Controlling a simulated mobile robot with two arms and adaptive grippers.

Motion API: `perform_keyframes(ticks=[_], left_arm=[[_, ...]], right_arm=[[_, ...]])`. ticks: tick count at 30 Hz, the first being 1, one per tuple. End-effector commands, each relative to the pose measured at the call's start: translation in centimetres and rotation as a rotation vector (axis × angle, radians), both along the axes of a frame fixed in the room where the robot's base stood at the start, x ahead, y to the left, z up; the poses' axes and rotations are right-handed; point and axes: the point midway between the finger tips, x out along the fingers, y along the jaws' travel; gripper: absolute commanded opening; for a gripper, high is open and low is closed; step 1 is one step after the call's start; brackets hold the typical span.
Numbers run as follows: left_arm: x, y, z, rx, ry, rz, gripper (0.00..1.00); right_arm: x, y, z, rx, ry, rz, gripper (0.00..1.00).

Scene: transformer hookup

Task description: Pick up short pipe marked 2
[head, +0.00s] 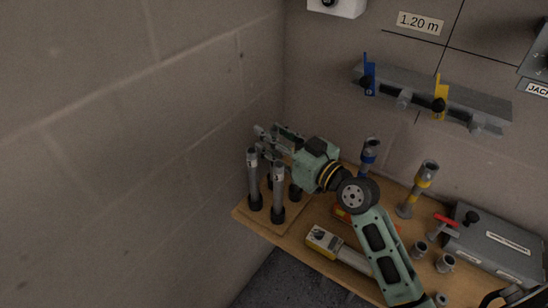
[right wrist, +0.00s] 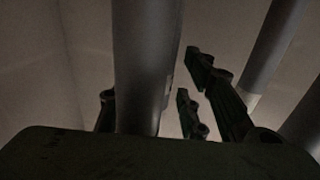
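Several grey short pipes stand upright in black sockets on a wooden board at the table's left end. Two front ones show best, a left one (head: 253,180) and a right one (head: 278,192). Their small marks are too small to read, so I cannot tell which is marked 2. My right gripper (head: 272,143) is at the pipe tops, behind the front two, and hides part of the others. In the right wrist view its fingers (right wrist: 160,100) are apart, with a grey pipe (right wrist: 146,60) between them and a gap on the right side. My left gripper is not in view.
The wooden table (head: 318,262) also holds a yellow-labelled box (head: 323,239), a blue-banded pipe (head: 369,152), a yellow-banded pipe (head: 424,178) and a grey box (head: 500,248). A wall rail (head: 425,95) hangs above. A block wall stands close on the left.

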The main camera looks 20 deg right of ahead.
Motion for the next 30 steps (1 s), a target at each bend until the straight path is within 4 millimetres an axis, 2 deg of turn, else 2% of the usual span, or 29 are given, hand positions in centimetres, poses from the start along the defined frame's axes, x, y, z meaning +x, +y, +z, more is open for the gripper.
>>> perform_keyframes(ticks=[3,16,30], left_arm=[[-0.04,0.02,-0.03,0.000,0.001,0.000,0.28],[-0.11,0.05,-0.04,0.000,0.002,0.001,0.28],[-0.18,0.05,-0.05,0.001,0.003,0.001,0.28]], right_arm=[[-0.03,-0.01,-0.02,0.000,0.000,0.000,0.39],[-0.05,-0.04,0.00,0.000,-0.001,0.000,0.01],[-0.04,-0.04,0.08,0.000,-0.002,0.000,0.00]])
